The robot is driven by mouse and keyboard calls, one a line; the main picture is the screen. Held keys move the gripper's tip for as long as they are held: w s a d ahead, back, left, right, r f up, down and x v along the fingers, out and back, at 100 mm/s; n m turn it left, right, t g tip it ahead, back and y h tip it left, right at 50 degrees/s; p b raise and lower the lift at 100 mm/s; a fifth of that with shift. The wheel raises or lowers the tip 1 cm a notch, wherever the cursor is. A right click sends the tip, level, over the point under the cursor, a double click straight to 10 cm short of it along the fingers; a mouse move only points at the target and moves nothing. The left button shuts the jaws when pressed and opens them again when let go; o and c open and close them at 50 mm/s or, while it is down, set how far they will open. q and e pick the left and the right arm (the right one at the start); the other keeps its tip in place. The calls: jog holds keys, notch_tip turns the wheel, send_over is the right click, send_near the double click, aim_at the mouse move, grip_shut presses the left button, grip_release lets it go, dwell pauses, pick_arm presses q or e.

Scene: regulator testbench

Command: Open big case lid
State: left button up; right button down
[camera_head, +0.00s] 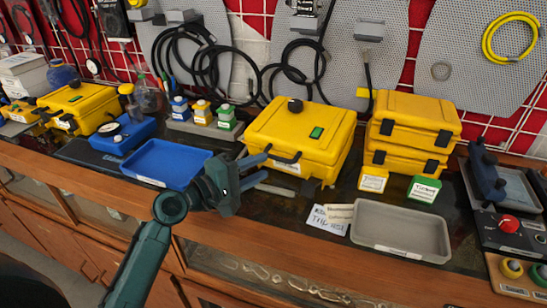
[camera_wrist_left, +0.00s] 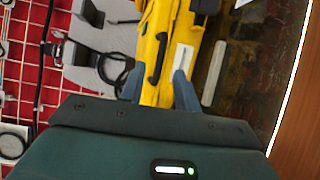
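The big yellow case (camera_head: 300,132) stands shut in the middle of the bench, with a black knob and a green label on its lid. A dark handle and a white label show on its front. In the left wrist view, the case (camera_wrist_left: 166,25) lies ahead of the fingers, with its black handle (camera_wrist_left: 158,58) in sight. My left gripper (camera_head: 267,167) is at the front left of the case, its two blue-grey fingers apart. They also show apart in the wrist view (camera_wrist_left: 160,90), with nothing clearly gripped. Contact with the case cannot be told. My right gripper is not in view.
Stacked yellow cases (camera_head: 412,125) stand to the right, with a grey tray (camera_head: 400,232) in front. A blue tray (camera_head: 165,163) lies left of the gripper. A light grey bar (camera_head: 275,190) lies before the big case. Small bottles (camera_head: 202,112) stand behind the gripper.

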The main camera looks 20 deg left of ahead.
pick_arm(q)
jog(key=x, duration=0.5)
grip_shut()
dwell(0.3)
